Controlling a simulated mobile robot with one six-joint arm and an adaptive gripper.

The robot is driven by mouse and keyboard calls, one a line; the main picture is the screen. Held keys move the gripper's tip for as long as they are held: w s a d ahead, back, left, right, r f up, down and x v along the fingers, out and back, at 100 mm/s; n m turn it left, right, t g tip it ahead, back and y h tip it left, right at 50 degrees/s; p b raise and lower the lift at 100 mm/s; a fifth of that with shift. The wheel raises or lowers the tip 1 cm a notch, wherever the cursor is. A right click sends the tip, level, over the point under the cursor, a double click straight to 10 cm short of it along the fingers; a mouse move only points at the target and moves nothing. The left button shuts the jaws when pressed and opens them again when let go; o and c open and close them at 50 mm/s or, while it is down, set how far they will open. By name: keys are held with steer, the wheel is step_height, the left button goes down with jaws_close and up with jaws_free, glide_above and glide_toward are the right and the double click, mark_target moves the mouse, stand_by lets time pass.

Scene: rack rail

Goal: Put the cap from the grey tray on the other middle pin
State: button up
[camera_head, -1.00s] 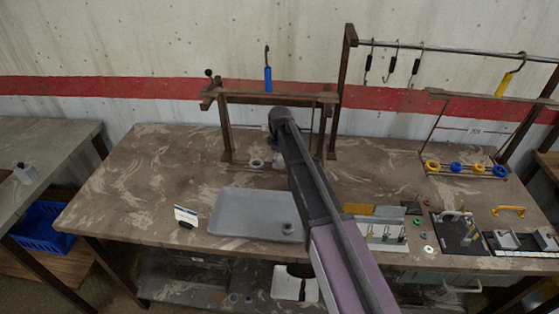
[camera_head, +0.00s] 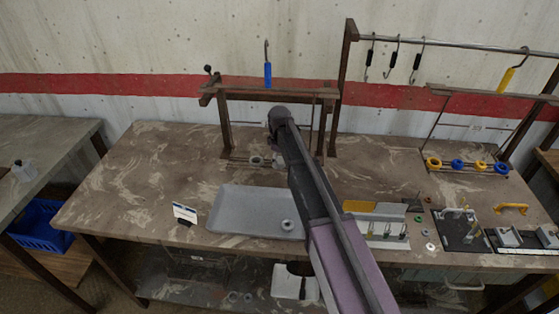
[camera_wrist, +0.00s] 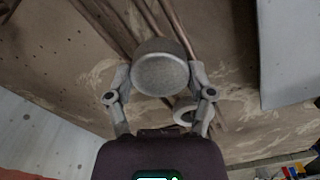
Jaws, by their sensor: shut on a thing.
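My gripper (camera_wrist: 161,82) is shut on a round grey cap (camera_wrist: 160,66), seen close up in the wrist view. Behind the cap are the thin lower rails (camera_wrist: 125,30) of the middle rack, and a pale ring (camera_wrist: 184,113) shows beside the right finger. My arm hides most of the gripper there. The grey tray (camera_head: 245,208) lies at the table's front, with one grey ring-shaped cap (camera_head: 287,225) at its right end. I cannot make out the pins.
The middle rack's upper bar (camera_head: 268,93) carries a blue-handled hook (camera_head: 267,72). A right rack holds yellow and blue rings (camera_head: 457,164). A small sign (camera_head: 185,213) stands left of the tray. A fixture with upright hooks (camera_head: 385,231) is right of my arm. The table's left part is clear.

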steer(key=o, duration=1)
steer(key=shift+r, duration=0.2)
